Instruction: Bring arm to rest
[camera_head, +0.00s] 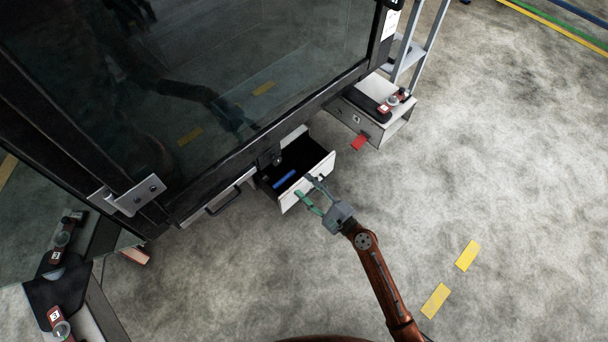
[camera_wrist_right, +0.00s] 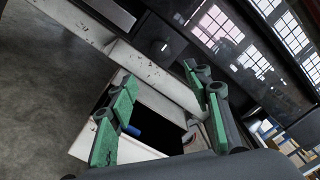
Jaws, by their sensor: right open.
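My right gripper (camera_head: 313,193) is open and empty at the front panel of a pulled-out drawer (camera_head: 318,177). Its green-padded fingers also show apart in the right wrist view (camera_wrist_right: 165,118). From these views I cannot tell whether the fingers touch the panel. A blue object (camera_head: 285,179) lies inside the dark drawer; a bit of it shows between the fingers in the wrist view (camera_wrist_right: 133,130). My right arm (camera_head: 378,275) reaches in from the lower right. My left gripper is not in view.
The dark glass cab wall (camera_head: 230,80) rises above the drawer. A second handle (camera_head: 222,202) sits left of it. A grey step box (camera_head: 377,122) with a red-and-white device stands at right, another device (camera_head: 57,318) at lower left.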

